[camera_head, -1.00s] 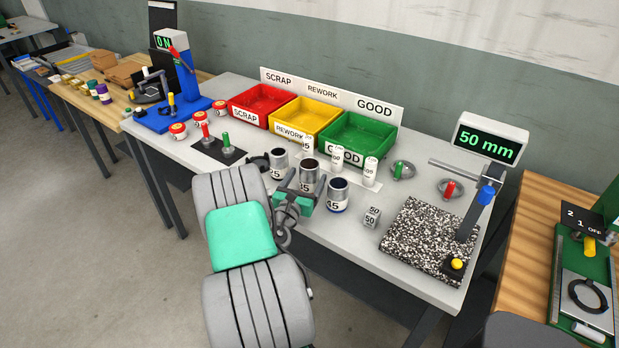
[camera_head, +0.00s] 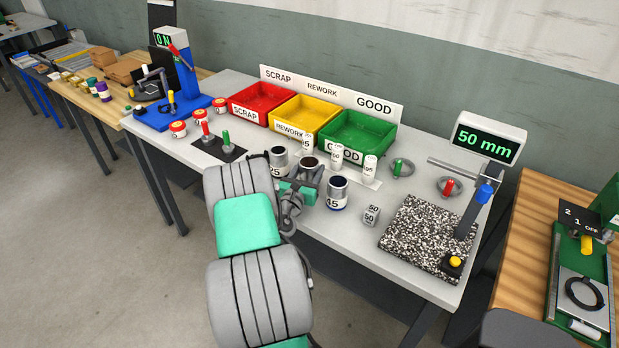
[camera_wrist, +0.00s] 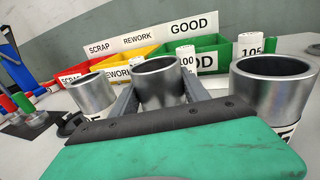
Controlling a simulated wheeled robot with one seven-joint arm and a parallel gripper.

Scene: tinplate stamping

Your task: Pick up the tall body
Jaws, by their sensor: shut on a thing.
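Three open-topped metal cans with white labels stand in a row at the table's front: the left can (camera_head: 278,157), the middle can (camera_head: 309,164) and the right can (camera_head: 337,191). My gripper (camera_head: 307,178) is shut on the middle can, with one finger on each side of it. In the wrist view the middle can (camera_wrist: 158,80) sits between the fingers, and the green gripper body hides its lower part. The left can (camera_wrist: 92,97) and right can (camera_wrist: 272,88) stand apart on either side. I cannot tell whether the middle can is off the table.
White numbered cylinders (camera_head: 337,157) stand close behind the cans. Red (camera_head: 262,105), yellow (camera_head: 305,120) and green (camera_head: 357,135) bins line the back. A small numbered block (camera_head: 371,215) and a speckled plate with a gauge (camera_head: 425,235) are at right.

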